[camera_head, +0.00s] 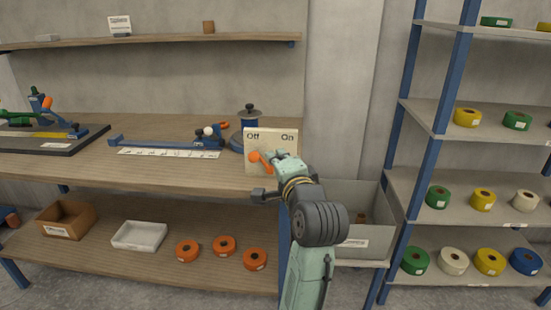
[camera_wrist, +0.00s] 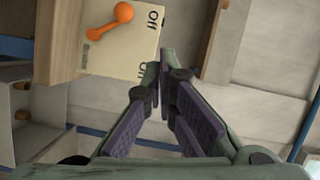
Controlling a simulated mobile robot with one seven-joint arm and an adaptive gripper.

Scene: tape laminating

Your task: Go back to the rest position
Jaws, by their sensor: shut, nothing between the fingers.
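My gripper (camera_head: 285,158) is in front of the switch box (camera_head: 287,137) at the right end of the workbench. Its fingers are shut and empty, and their tips meet in the wrist view (camera_wrist: 164,62). The box is pale, with "Off" on the left and "On" on the right. Its orange lever (camera_head: 255,157) leans to the "Off" side. The lever also shows in the wrist view (camera_wrist: 110,22), apart from the fingers. My gripper hides part of the box's lower right. No marker for a rest position shows.
The workbench (camera_head: 75,165) holds a blue tape device (camera_head: 165,142) and a dark tray (camera_head: 80,143) on the left. Orange rolls (camera_head: 224,245) lie on the lower shelf. A grey bin (camera_head: 358,190) stands close right of my arm, before a rack of tape rolls (camera_head: 483,200).

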